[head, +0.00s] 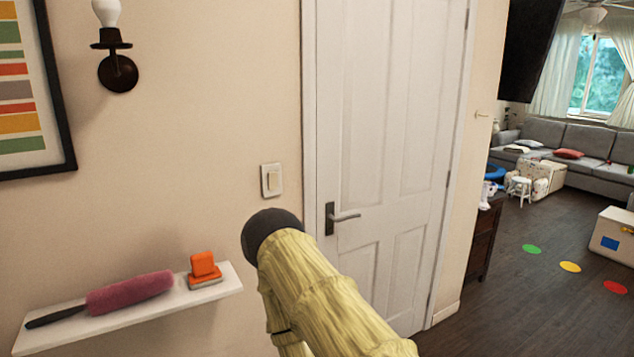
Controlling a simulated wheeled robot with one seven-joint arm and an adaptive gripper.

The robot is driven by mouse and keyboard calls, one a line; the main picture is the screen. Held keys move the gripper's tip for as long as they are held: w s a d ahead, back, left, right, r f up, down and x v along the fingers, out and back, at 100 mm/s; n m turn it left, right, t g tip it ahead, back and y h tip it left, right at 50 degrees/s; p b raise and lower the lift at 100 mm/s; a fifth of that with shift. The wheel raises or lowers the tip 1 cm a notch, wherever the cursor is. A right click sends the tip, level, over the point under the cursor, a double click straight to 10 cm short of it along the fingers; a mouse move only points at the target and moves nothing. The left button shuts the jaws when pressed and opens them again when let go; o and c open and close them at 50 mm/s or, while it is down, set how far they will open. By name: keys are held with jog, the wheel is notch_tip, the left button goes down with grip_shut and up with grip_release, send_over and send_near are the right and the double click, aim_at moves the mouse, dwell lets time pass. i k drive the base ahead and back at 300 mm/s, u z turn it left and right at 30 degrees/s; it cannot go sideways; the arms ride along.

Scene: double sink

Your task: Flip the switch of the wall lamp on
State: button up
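The wall switch (271,180) is a small pale plate with a beige rocker, mounted on the wall just left of the door frame. I cannot tell the rocker's position at this size. The wall lamp (117,70) has a dark bracket and a white bulb, high on the wall at the upper left. I cannot tell clearly whether its bulb is lit. My yellow arm rises from the bottom of the head view, and its dark rounded part sits just below the switch in the picture. My gripper does not show.
A white shelf (130,318) at the lower left holds a pink duster (128,293) and an orange-topped object (203,267). A closed white door (385,130) with a dark handle (340,218) stands right of the switch. Open floor (540,300) lies beyond, at the right.

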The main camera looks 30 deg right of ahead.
aim_at(272, 176)
jog(key=z, duration=1.6)
jog(key=i, duration=0.6)
jog(key=u, duration=2)
